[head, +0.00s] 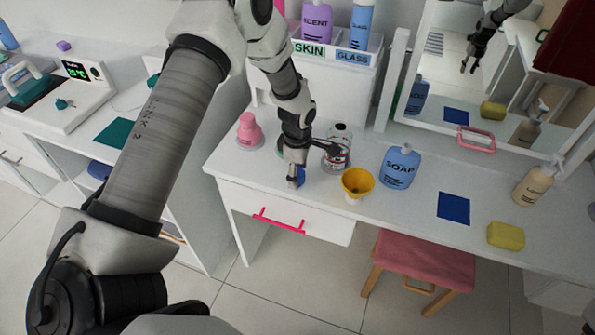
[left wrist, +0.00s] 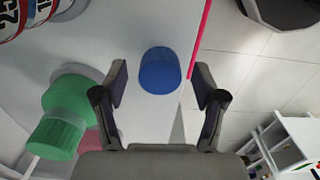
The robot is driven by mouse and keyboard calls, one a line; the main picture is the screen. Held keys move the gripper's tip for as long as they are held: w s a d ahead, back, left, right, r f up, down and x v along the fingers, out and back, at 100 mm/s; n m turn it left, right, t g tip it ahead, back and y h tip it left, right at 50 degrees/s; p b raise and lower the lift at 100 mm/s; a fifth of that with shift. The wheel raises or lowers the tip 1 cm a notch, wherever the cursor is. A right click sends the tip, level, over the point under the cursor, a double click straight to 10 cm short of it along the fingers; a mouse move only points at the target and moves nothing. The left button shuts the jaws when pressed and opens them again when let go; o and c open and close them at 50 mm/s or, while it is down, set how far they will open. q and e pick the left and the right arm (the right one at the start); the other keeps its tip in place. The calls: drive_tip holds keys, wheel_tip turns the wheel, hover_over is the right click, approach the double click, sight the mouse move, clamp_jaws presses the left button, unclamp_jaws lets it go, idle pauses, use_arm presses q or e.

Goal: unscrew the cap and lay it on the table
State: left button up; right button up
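A blue cap (head: 301,176) sits on the white table near its front edge, partly covered by my left gripper. In the left wrist view, the blue cap (left wrist: 160,70) shows between the two fingertips, with a gap on each side. My left gripper (head: 295,180) points down at it; in the left wrist view the gripper (left wrist: 160,88) is open and empty. A clear bottle with red and dark print (head: 338,150) stands upright just right of the gripper; its printed side shows in the left wrist view (left wrist: 30,12). I cannot tell whether its neck is bare. My right gripper is not in view.
A yellow funnel-like cup (head: 357,183), blue soap bottle (head: 399,166) and blue square (head: 453,207) stand or lie to the right. A pink bottle (head: 250,132) is left. A green-topped container (left wrist: 60,130) is close to the gripper. A pink drawer handle (head: 279,220) is below.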

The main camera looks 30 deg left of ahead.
use_arm(q)
drive_tip(key=shift+o, duration=1.2)
wheel_tip(320, 180, up, 8)
drive_tip(key=p, duration=0.7)
drive_tip(key=shift+r+p, duration=0.1)
drive_tip(key=shift+p, duration=0.3)
